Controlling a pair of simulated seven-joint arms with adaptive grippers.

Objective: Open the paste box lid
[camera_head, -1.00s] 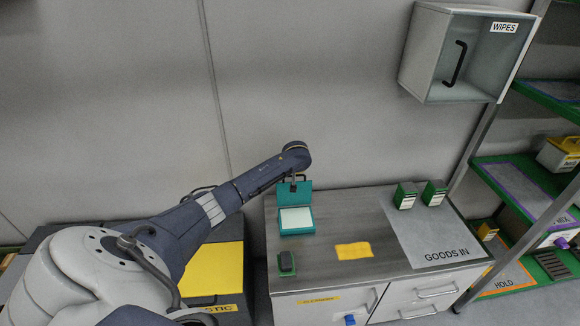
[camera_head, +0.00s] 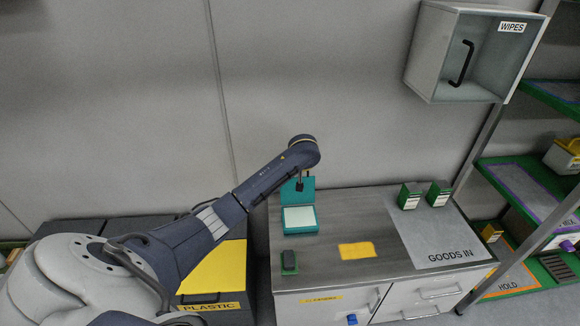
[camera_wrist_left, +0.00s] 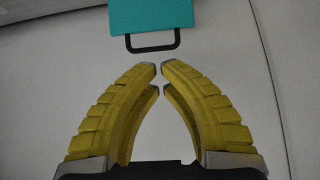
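The teal paste box (camera_head: 300,228) stands on the counter with its lid (camera_head: 308,196) raised at the back edge. The open box shows a pale surface inside. My left gripper (camera_wrist_left: 160,68) is at the raised lid, mostly hidden by its wrist in the head view. In the left wrist view its yellow fingers are drawn together, with only a slim gap between the tips and nothing held. The teal lid (camera_wrist_left: 150,16) and its dark handle (camera_wrist_left: 153,48) lie just beyond the fingertips, apart from them. My right gripper is not in view.
On the counter (camera_head: 345,205) are a dark-green block (camera_head: 289,262), a yellow cloth (camera_head: 357,250) and two green-and-white boxes (camera_head: 410,195) by the GOODS IN mat (camera_head: 430,240). A WIPES cabinet (camera_head: 435,55) hangs above. A yellow-topped bin (camera_head: 220,268) stands left of the counter.

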